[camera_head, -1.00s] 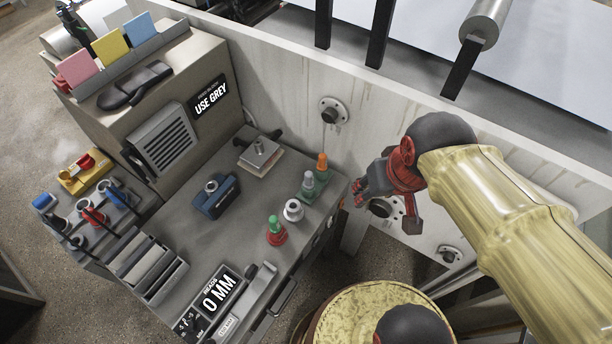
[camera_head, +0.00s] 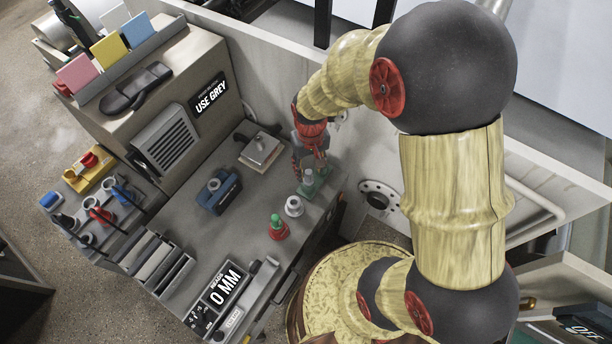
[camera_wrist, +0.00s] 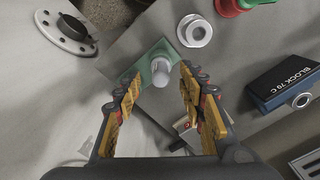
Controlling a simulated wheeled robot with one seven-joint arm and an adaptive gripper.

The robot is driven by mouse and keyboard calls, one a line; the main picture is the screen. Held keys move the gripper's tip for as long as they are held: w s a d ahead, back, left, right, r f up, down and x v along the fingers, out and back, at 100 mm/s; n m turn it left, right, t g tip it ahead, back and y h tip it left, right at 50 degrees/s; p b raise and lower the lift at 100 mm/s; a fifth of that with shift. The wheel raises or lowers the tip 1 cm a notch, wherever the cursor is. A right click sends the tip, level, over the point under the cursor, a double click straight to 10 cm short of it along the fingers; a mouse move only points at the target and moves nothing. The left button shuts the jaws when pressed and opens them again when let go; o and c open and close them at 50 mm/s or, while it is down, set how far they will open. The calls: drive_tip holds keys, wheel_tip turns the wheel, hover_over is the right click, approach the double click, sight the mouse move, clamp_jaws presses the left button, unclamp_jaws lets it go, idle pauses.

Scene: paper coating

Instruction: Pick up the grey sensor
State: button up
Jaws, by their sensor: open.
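The grey-topped sensor (camera_head: 308,178) stands on a green base near the right edge of the bench, partly covered by my gripper in the head view. In the wrist view the pale grey cylinder (camera_wrist: 160,76) rises from its green base between my finger tips, slightly beyond them. My gripper (camera_wrist: 159,84) is open, with one finger to each side of the sensor, and I see no clear contact. In the head view my gripper (camera_head: 311,166) points down over the sensor.
A white ring-shaped piece (camera_head: 294,206) stands close to the sensor, with a green-topped red piece (camera_head: 277,228) beyond it. A blue block (camera_head: 218,193) and a metal plate (camera_head: 260,150) sit farther left. The pale wall (camera_head: 353,150) runs close behind my gripper.

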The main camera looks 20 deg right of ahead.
sight(308, 172)
drive_tip(key=f, duration=0.5)
drive_tip(key=shift+w+f+b, duration=0.15)
drive_tip(key=shift+w+b, duration=0.15)
drive_tip(key=shift+w, duration=0.1)
drive_tip(key=c, duration=0.3)
clamp_jaws()
